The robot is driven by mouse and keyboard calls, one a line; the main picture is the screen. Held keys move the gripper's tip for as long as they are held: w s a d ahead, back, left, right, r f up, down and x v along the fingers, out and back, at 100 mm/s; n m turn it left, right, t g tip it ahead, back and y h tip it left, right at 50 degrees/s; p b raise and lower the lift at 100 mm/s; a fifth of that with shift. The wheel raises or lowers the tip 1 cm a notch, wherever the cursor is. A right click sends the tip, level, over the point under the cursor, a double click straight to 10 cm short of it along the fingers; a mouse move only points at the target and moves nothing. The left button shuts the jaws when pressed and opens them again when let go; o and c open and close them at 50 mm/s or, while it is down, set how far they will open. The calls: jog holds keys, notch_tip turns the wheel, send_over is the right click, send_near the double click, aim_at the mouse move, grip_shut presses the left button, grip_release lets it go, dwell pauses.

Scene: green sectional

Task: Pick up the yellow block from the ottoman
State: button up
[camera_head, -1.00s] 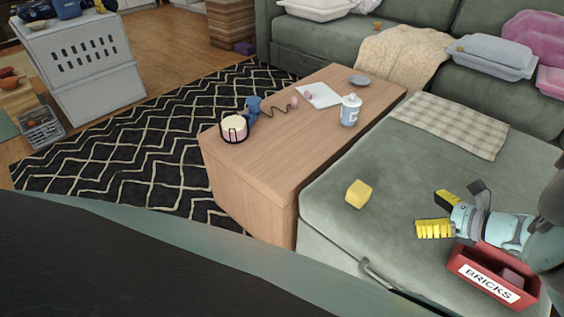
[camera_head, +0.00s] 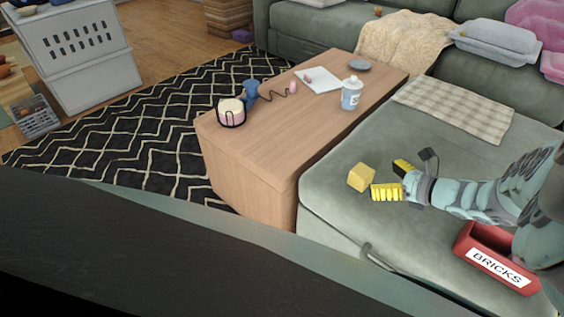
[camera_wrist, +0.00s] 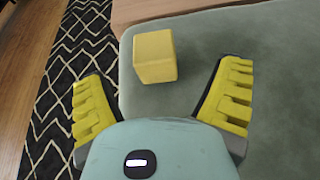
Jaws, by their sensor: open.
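The yellow block (camera_head: 361,177) sits on the green ottoman (camera_head: 330,205) near its left edge. My gripper (camera_head: 394,178) is open, with yellow ribbed fingers, just to the right of the block in the head view. In the wrist view the block (camera_wrist: 155,56) lies ahead of my open gripper (camera_wrist: 168,98), between the lines of the two fingers and a little beyond their tips. Nothing is between the fingers. The block looks apart from both fingers.
A red box labelled BRICKS (camera_head: 490,268) stands on the ottoman below my arm. A wooden coffee table (camera_head: 270,140) adjoins the ottoman on the left, bearing a white bottle (camera_head: 351,95) and a candle-like jar (camera_head: 231,112). A checked cloth (camera_head: 455,108) lies at the ottoman's back.

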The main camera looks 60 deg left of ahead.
aim_at(369, 174)
jog(key=x, duration=0.2)
jog(key=b+x, duration=0.1)
jog(key=x, duration=0.1)
jog(key=shift+s+a, duration=0.1)
jog(key=shift+s, duration=0.3)
jog(key=shift+s+a, duration=0.1)
jog(key=shift+a, duration=0.3)
jog(key=shift+d+r, duration=0.1)
jog(key=shift+c, duration=0.4)
jog(key=c, duration=1.2)
